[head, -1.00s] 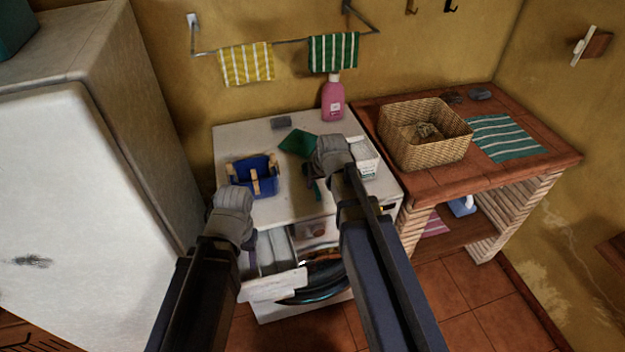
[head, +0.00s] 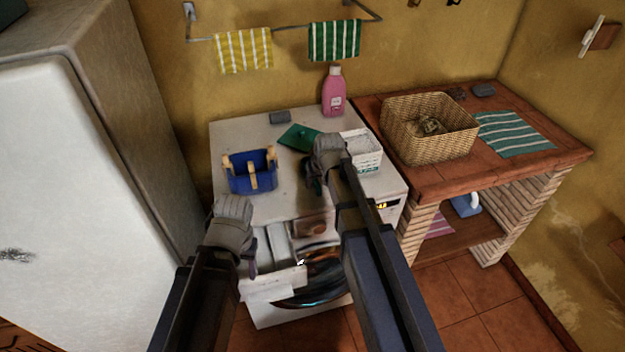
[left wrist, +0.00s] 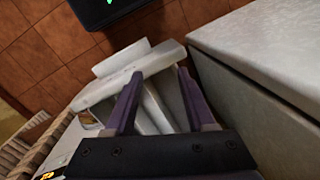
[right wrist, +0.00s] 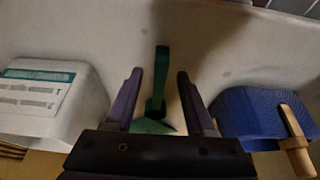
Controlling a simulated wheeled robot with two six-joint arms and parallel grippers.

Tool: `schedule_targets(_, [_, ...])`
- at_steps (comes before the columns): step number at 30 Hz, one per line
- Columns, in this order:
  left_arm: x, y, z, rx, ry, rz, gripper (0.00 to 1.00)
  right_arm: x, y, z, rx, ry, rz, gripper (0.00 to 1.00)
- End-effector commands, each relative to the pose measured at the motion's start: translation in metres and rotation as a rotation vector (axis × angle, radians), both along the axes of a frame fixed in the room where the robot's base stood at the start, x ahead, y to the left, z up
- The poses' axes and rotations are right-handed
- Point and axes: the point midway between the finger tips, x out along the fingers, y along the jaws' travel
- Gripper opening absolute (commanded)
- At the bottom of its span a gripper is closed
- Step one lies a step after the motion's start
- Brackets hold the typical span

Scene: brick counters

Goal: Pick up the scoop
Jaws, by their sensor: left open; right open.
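The green scoop (head: 299,136) lies on the white washing machine top (head: 225,140), partly behind my right gripper in the head view. In the right wrist view its dark green handle (right wrist: 157,80) shows between my right fingers, with its wider part lower down. My right gripper (head: 314,186) is open and empty; it also shows in the right wrist view (right wrist: 160,75). My left gripper (head: 250,268) is open beside the pulled-out drawer (head: 272,283) of the machine. In the left wrist view the white drawer (left wrist: 128,75) shows beyond and between its fingers (left wrist: 155,75).
A blue caddy (head: 236,184) with wooden handles stands left of the scoop, and a white container (head: 368,162) stands right. A wicker basket (head: 400,145) sits on the brick counter (head: 440,183).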

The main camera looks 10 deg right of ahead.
Motion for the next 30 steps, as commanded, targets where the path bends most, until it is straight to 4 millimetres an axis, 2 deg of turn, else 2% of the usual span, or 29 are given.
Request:
schedule_targets(5, [0.0, 0.0, 0.0014, 0.0, 0.0, 0.0, 0.55, -0.0004, 0.0001, 0.0015, 0.0, 0.0, 0.0, 0.53])
schedule_targets(19, [0.0, 0.0, 0.0014, 0.0, 0.0, 0.0, 0.55, -0.0004, 0.0001, 0.0014, 0.0, 0.0, 0.0, 0.0])
schedule_targets(30, [0.0, 0.0, 0.0014, 0.0, 0.0, 0.0, 0.55, -0.0004, 0.0001, 0.0014, 0.0, 0.0, 0.0, 0.0])
